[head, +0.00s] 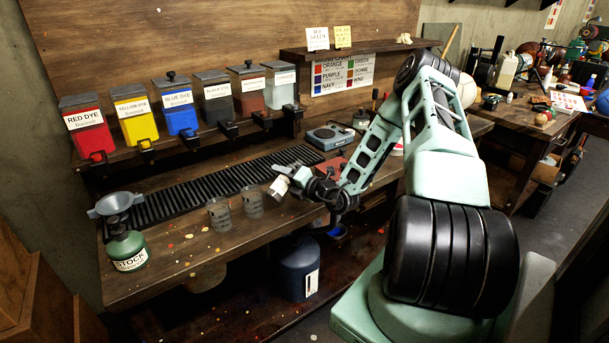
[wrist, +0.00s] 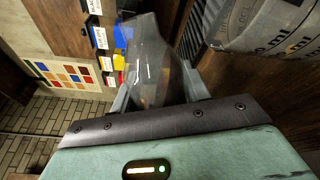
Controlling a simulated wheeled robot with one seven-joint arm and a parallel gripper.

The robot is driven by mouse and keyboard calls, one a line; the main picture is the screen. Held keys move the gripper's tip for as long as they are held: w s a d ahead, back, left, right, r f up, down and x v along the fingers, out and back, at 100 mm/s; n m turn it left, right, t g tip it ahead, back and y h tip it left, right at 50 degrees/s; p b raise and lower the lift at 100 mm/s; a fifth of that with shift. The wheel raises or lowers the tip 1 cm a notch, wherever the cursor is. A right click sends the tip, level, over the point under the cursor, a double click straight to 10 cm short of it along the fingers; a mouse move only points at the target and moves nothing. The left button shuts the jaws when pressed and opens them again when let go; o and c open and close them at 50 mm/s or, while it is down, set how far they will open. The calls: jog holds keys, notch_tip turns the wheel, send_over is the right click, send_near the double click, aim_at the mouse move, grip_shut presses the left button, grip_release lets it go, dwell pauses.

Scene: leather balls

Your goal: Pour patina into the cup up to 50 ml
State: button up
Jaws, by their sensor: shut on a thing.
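My gripper (head: 292,181) is shut on a pale, see-through vessel (head: 279,187) and holds it tilted above the front of the bench. In the wrist view the vessel (wrist: 152,62) sits between the fingers; its contents cannot be told. Two clear cups stand upright on the bench, left of my gripper: the nearer cup (head: 219,214) and the other cup (head: 252,202). A clear cup with ml marks (wrist: 265,25) shows close by in the wrist view; I cannot tell which one it is. I can read no patina label.
Red (head: 89,128), yellow (head: 135,117), blue (head: 178,106) and other labelled dye dispensers line the shelf. A black slatted drain tray (head: 185,197) runs below them. A scale (head: 330,137) stands behind.

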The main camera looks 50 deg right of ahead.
jog(key=shift+f+m, duration=0.1)
jog(key=shift+m, duration=0.3)
dwell(0.9)
jog(key=shift+d+r+m+p, duration=0.35)
jog(key=shift+r+m+p, duration=0.2)
jog(key=shift+m+p, duration=0.4)
dwell(1.7)
jog(key=shift+r+m+p, duration=0.45)
jog(key=shift+m+p, duration=0.2)
jog(key=shift+p, duration=0.5)
dwell(0.6)
jog(key=shift+d, duration=0.1)
dwell(0.7)
jog(key=shift+f, duration=0.1)
